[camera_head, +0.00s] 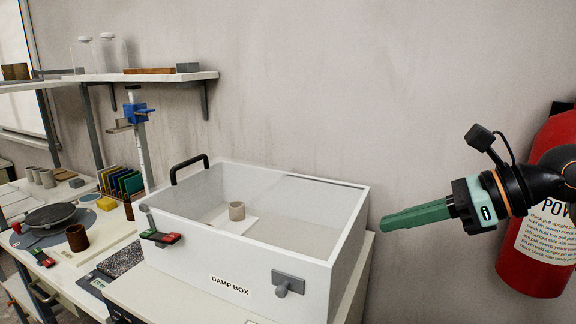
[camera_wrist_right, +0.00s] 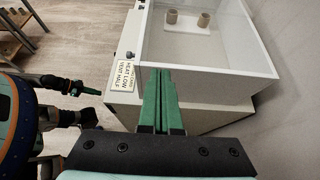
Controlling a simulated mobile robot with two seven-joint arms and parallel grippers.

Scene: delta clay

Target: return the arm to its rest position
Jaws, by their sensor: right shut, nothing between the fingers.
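My right gripper (camera_head: 416,214) is at the right in the head view, with its green fingers shut and nothing between them. It points left and is just right of the damp box (camera_head: 228,266), apart from it. In the right wrist view the shut fingers (camera_wrist_right: 161,100) overlap the image of the box's near wall. What looks like my left gripper (camera_wrist_right: 75,87) shows small at the left of the wrist view; its jaw state is unclear. The left arm is not in the head view.
A red fire extinguisher (camera_head: 537,247) hangs at the right, close behind my right arm. A shelf (camera_head: 150,76) and cluttered worktop are at the left. Bare wall is behind.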

